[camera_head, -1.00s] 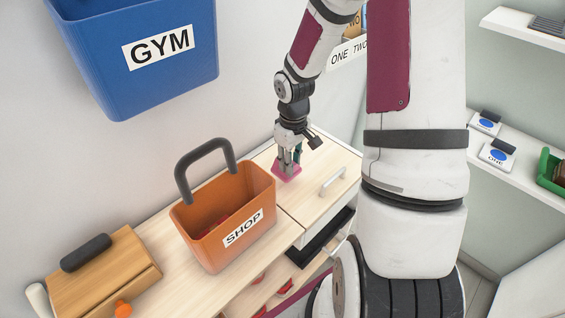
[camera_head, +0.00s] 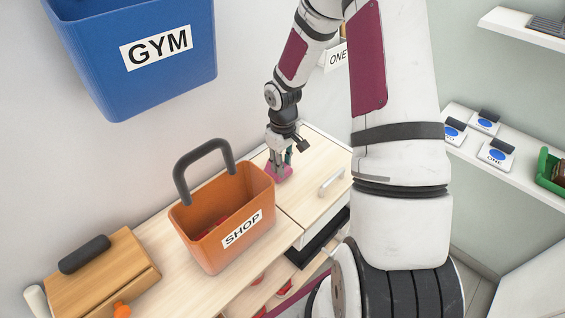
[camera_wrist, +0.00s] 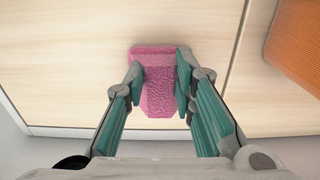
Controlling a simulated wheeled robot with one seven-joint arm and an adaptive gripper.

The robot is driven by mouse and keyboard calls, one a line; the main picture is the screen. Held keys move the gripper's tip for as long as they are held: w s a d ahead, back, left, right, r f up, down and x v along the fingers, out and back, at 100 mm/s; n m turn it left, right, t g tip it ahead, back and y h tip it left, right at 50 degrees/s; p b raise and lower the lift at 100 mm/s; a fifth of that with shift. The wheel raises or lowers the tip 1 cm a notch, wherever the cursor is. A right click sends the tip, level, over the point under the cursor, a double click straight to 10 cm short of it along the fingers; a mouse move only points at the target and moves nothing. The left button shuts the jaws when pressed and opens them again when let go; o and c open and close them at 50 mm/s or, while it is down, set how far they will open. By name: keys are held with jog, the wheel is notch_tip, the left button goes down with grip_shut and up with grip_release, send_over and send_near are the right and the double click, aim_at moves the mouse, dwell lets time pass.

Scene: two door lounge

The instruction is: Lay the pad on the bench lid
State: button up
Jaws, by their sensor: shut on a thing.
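The pink pad (camera_head: 281,172) is between the fingers of my gripper (camera_head: 281,158), at the bench lid just right of the orange basket. The wrist view shows the pad (camera_wrist: 160,95) with a rough surface, gripped by the green-lined fingers of my gripper (camera_wrist: 160,85). The bench lid (camera_head: 322,164) is pale wood with a light handle (camera_head: 331,182); in the wrist view the lid (camera_wrist: 70,60) lies behind the pad. I cannot tell whether the pad touches the lid.
An orange SHOP basket (camera_head: 205,228) with a dark handle stands left of my gripper. A wooden box (camera_head: 100,275) is farther left. A blue GYM bin (camera_head: 135,60) is above. The lid right of the pad is clear.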

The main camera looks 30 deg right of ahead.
jog(key=o, duration=1)
jog(key=shift+o, duration=0.2)
notch_tip(320, 180, up, 12)
jog(key=s+a+r+t+h, duration=0.1)
jog(key=s+a+r, duration=0.2)
jog(key=r, duration=0.2)
jog(key=s+a+r+m, duration=0.1)
jog(key=s+a+r, duration=0.15)
jog(key=r, duration=0.25)
jog(key=s+a+r+t+h, duration=0.1)
jog(key=s+a+r, duration=0.15)
jog(key=r, duration=0.25)
jog(key=s+a+r+t, duration=0.1)
jog(key=s+a+r, duration=0.1)
jog(key=s, duration=0.2)
jog(key=s+a+r+t+y, duration=0.1)
jog(key=s+a+r, duration=0.1)
jog(key=s, duration=0.3)
jog(key=s+a+r+m+y, duration=0.1)
jog(key=s+a+r, duration=0.1)
jog(key=s, duration=0.3)
jog(key=shift+a+t+p, duration=0.2)
jog(key=shift+t+p, duration=0.1)
jog(key=shift+t, duration=0.1)
